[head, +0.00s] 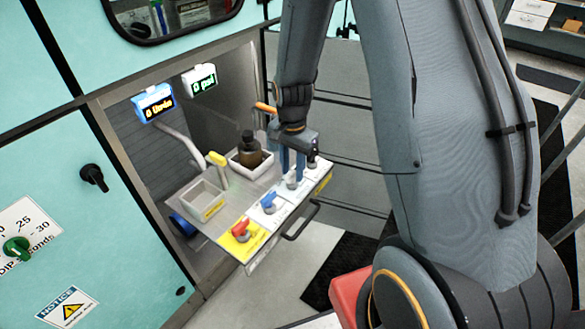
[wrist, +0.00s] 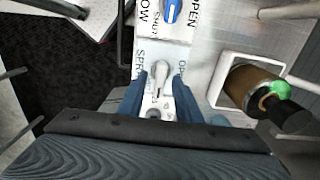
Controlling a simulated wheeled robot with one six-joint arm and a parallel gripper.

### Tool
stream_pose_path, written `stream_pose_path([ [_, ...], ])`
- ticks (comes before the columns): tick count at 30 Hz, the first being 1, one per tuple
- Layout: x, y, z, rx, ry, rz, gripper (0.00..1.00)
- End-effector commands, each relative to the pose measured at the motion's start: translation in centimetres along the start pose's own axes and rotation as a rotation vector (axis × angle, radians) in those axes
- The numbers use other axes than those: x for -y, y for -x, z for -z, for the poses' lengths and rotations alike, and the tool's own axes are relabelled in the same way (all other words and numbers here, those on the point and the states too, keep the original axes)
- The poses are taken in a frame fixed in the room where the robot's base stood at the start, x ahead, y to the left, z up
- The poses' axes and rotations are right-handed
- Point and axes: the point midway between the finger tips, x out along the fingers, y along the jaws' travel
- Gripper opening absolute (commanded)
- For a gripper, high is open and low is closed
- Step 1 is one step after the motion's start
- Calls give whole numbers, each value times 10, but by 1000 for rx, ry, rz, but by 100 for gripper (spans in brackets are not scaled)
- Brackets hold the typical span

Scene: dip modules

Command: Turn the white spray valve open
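The white spray valve (wrist: 160,70) shows in the wrist view on a white plate with partly hidden lettering, "SPR" on the left and "O" on the right. Its handle points toward the bottom of that picture. My gripper (wrist: 160,80) is open, with one blue finger on each side of the handle. A gap shows on both sides, though contact lower down cannot be told. In the head view my gripper (head: 293,174) points down over the same white valve (head: 292,182), its fingers partly covering it.
A blue valve (head: 268,202) and a red valve (head: 241,230) on a yellow plate sit along the panel's front edge. A brown bottle (head: 250,150) stands in a white holder behind my gripper. An empty square holder (head: 203,199) and a black handle (head: 302,221) are nearby.

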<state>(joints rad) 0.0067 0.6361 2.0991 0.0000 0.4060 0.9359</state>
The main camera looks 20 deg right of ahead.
Motion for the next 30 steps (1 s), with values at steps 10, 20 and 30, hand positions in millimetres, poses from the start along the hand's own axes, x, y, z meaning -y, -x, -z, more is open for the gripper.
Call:
stream_pose_path([
  [10,0,0,0,0,0,0,0],
  [20,0,1,0,0,39,-1,0],
  [30,-1,1,0,1,261,-2,0],
])
